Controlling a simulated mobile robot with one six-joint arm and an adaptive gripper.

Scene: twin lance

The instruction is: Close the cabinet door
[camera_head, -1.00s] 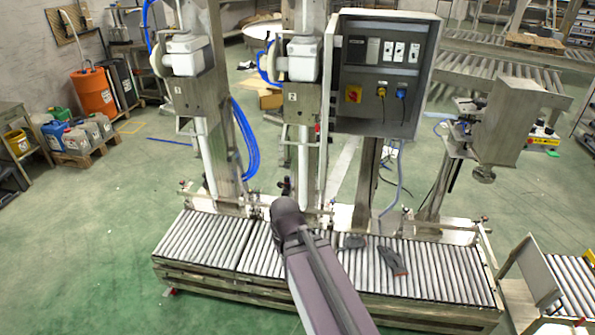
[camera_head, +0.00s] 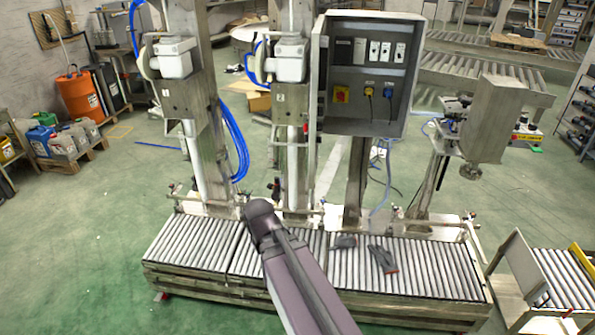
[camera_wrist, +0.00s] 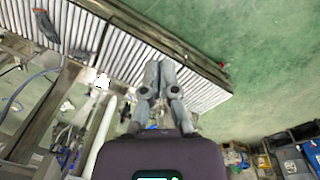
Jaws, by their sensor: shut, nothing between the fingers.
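The cabinet (camera_head: 371,105) is a grey metal box on a post, with sockets and switches inside, in the head view. Its door (camera_head: 316,85) stands open at the left side, seen nearly edge-on as a narrow light strip. My gripper (camera_wrist: 158,68) shows in the wrist view with its two grey fingers together and nothing between them. It appears over the roller conveyor there. In the head view my arm reaches up from the bottom centre, below and left of the cabinet, and the gripper is hidden. The cabinet is not clearly visible in the wrist view.
A roller conveyor (camera_head: 200,243) runs below the cabinet, with two dark gloves (camera_head: 383,259) (camera_head: 345,242) on it. Two metal columns with blue hoses (camera_head: 235,140) stand left of the cabinet. A metal machine head (camera_head: 490,118) stands to its right. Green floor at left is open.

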